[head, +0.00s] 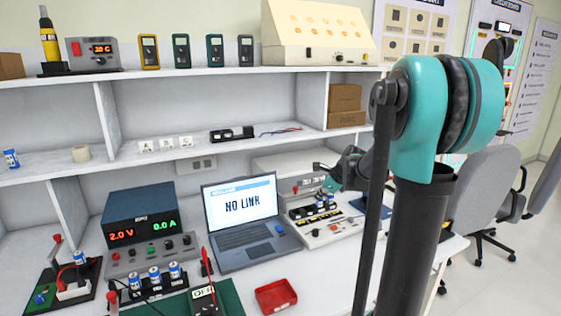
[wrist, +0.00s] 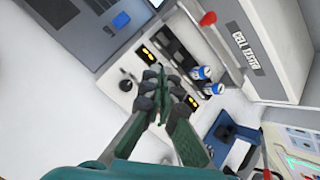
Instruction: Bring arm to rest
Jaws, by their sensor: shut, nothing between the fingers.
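My gripper (wrist: 168,92) is shut with nothing between its fingers. In the wrist view its dark finger pads meet in front of the cell tester (wrist: 245,48). In the head view my gripper (head: 328,181) hangs above the white tester panel (head: 345,232), at the right of the bench. My teal and black arm stands in the right foreground and hides part of the bench. Two blue-and-white cells (wrist: 201,73) sit in the tester beside the fingers in the wrist view. I cannot tell the exact gap between the fingers and the tester.
A laptop (head: 240,216) reading "NO LINK" stands left of the tester. A power supply (head: 150,215), a rack of several cells (head: 155,276) and a red tray (head: 275,296) are on the bench. Shelves (head: 200,78) rise behind. Grey chairs (head: 480,185) stand at the right.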

